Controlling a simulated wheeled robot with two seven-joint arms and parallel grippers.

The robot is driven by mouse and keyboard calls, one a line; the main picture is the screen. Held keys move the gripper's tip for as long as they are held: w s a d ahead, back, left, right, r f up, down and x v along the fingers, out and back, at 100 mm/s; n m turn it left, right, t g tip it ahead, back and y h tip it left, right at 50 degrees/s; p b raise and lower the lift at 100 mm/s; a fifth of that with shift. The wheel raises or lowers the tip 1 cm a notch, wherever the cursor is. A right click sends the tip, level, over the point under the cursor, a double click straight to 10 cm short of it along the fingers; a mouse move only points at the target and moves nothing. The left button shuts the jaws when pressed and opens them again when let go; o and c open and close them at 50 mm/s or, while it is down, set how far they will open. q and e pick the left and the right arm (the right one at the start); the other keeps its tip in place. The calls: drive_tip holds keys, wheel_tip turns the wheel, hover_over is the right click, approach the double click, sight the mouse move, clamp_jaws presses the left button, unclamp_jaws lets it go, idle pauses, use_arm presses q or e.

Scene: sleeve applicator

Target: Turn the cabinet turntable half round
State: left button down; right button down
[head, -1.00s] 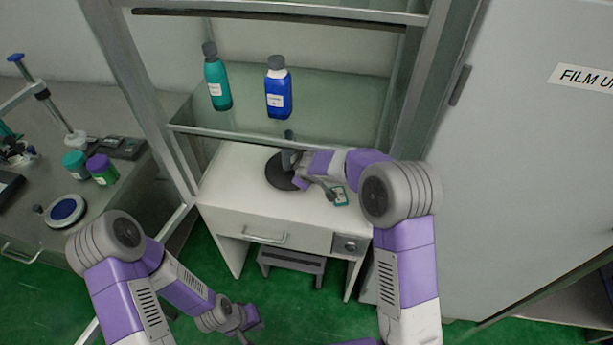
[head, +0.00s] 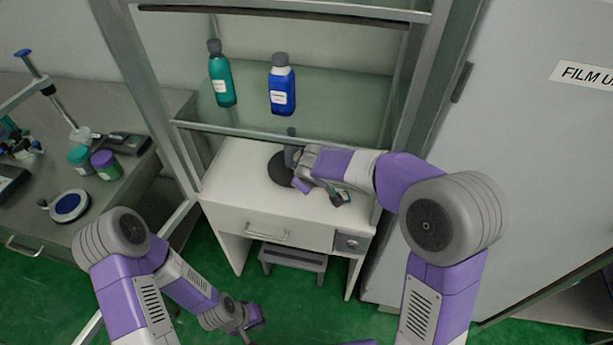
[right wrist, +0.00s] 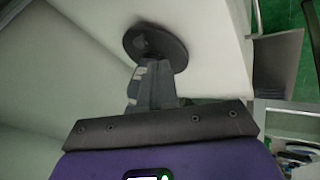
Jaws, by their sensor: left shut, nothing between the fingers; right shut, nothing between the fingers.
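The turntable is a dark round disc (head: 279,168) on the white cabinet top, with a dark upright peg (head: 290,137) at it. My right gripper (head: 298,167) is shut and empty at the disc's right side. In the right wrist view the disc (right wrist: 172,48) lies just beyond the shut fingers (right wrist: 147,72), which overlap its near edge. I cannot tell whether they touch it. The gripper and wrist hide part of the disc in the head view. My left gripper (head: 243,325) is shut and empty, low in front of the cabinet and away from it.
The white cabinet (head: 262,205) has a drawer at its front and a grey step stool (head: 292,258) below. A glass shelf above holds a teal bottle (head: 221,80) and a blue bottle (head: 282,88). A side bench (head: 105,200) stands left. A grey locker (head: 530,150) stands right.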

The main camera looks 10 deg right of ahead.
drive_tip(key=s+f+n+h+p, duration=0.1)
drive_tip(key=f+n+h, duration=0.1)
drive_tip(key=n, duration=0.1)
drive_tip(key=s+a+f+n+h+p, duration=0.1)
drive_tip(key=f+n, duration=0.2)
drive_tip(key=s+a+f+n+h+p, duration=0.1)
drive_tip(key=f+n+h+p, duration=0.1)
drive_tip(key=n, duration=0.1)
drive_tip(key=shift+a+f+h, duration=0.15)
drive_tip(key=shift+f+h, duration=0.1)
drive_tip(key=shift+h, duration=0.05)
drive_tip(key=a+n+t+h+p, duration=0.3)
drive_tip(key=a+n+t, duration=0.25)
drive_tip(key=n, duration=0.55)
drive_tip(key=shift+t, duration=0.45)
drive_tip(key=b+x, duration=0.2)
drive_tip(key=x, duration=1.2)
drive_tip(key=shift+d+f+b, duration=0.15)
drive_tip(key=shift+d+b, duration=0.1)
drive_tip(key=shift+b, duration=0.1)
